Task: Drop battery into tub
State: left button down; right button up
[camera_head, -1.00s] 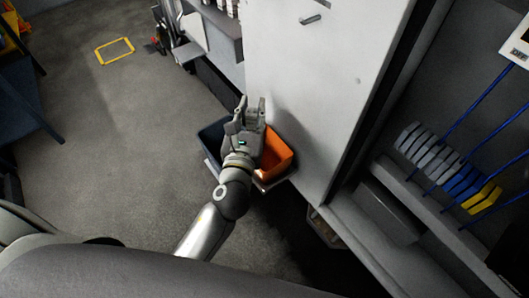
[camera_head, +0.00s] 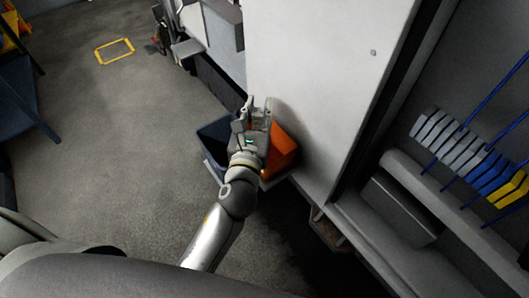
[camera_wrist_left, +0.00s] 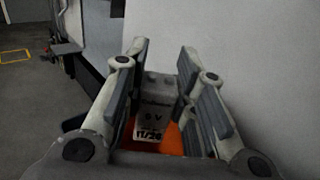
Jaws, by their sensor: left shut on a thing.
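My left gripper (camera_head: 257,112) is over the tubs beside the white cabinet in the head view. In the left wrist view it is shut on a grey block-shaped battery (camera_wrist_left: 157,108) marked "9 V" and "11/26", held between its fingers (camera_wrist_left: 165,85). The battery is hard to make out in the head view. An orange tub (camera_head: 284,146) lies below and right of the gripper, partly hidden by it. Its orange also shows beneath the battery in the left wrist view (camera_wrist_left: 168,140). A dark blue tub (camera_head: 212,140) stands to its left. My right gripper is not in view.
The white cabinet side (camera_head: 310,70) rises close to the tubs on the right. A rack of grey, blue and yellow pieces (camera_head: 470,155) is farther right. A blue table (camera_head: 20,105) stands at far left. The floor between is clear.

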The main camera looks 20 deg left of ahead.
pick_arm(q)
jog(key=c, duration=1.1)
grip_release()
jog(key=shift+s, duration=0.1)
jog(key=s, duration=0.4)
jog(key=s+d, duration=0.1)
jog(key=s, duration=0.6)
jog(key=shift+s+d, duration=0.25)
jog(key=shift+s, duration=0.15)
